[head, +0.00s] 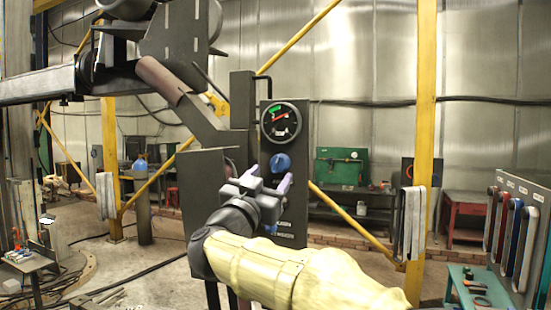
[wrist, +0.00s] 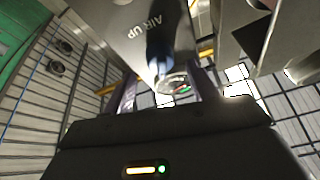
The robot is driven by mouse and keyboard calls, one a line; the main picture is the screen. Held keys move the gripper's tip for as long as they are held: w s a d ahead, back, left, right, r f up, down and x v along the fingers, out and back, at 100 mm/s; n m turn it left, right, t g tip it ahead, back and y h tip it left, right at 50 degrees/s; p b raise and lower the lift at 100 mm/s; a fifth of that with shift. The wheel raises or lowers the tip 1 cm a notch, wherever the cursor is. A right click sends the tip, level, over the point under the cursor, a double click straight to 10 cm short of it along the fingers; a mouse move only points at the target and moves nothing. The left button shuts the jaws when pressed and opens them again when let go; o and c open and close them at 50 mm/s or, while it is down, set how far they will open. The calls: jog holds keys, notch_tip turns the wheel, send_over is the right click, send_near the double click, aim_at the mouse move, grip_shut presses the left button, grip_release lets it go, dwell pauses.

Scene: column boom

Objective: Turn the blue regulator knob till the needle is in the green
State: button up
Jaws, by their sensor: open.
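The round gauge (head: 281,121) with a pale rim is on the upper part of a dark upright panel (head: 301,140). A green band shows at the upper left of its face, and a red needle slants across the middle; its exact reading is too small to tell. The blue regulator knob (head: 281,163) is just below the gauge. My gripper (head: 268,177) is open just below and in front of the knob, with no visible grip on it. In the wrist view, the dark blue knob (wrist: 160,48) appears beyond my open fingers (wrist: 166,88), beside the "AIR UP" lettering.
A yellow post (head: 420,140) stands to the right. A green bench (head: 342,168) is behind, and a rack with coloured straps (head: 515,235) is at the far right. Open floor shows at left.

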aim_at(275, 169)
jog(key=p+x, duration=0.1)
jog(key=x, duration=0.3)
jog(key=shift+p, duration=0.3)
jog(key=c, duration=1)
